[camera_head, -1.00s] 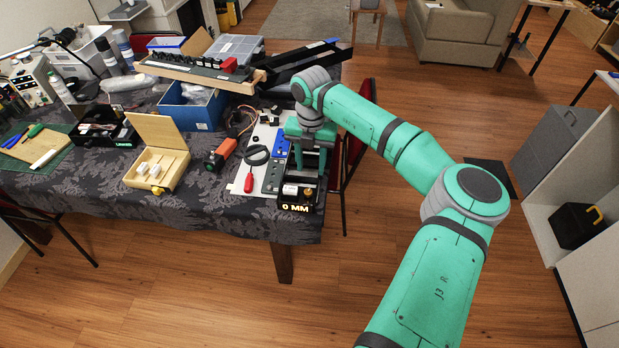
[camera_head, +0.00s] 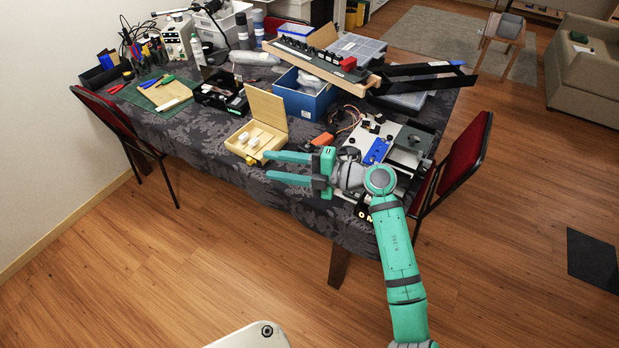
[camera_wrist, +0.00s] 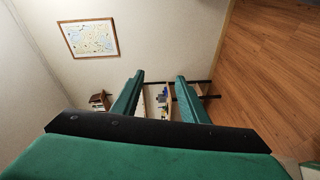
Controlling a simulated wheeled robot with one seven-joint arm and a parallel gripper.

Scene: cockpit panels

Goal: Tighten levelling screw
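My gripper (camera_head: 268,166) is open and empty in the head view, held over the front edge of the table with its two teal fingers pointing left. In the wrist view the two fingers (camera_wrist: 160,76) are apart, with nothing between them except the far background. A light panel with dark plates and a blue part (camera_head: 377,151) lies at the table's right end, behind my gripper and wrist. A black box with a yellow display (camera_head: 362,212) is mostly hidden by my arm. I cannot pick out the levelling screw. The red-handled screwdriver is not visible now.
An open wooden box (camera_head: 262,131) with white pieces stands left of the fingers. Behind are a blue bin (camera_head: 305,100), an orange tool (camera_head: 322,140) and a long rack (camera_head: 330,62). Red chairs stand at the right (camera_head: 466,150) and left (camera_head: 108,112).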

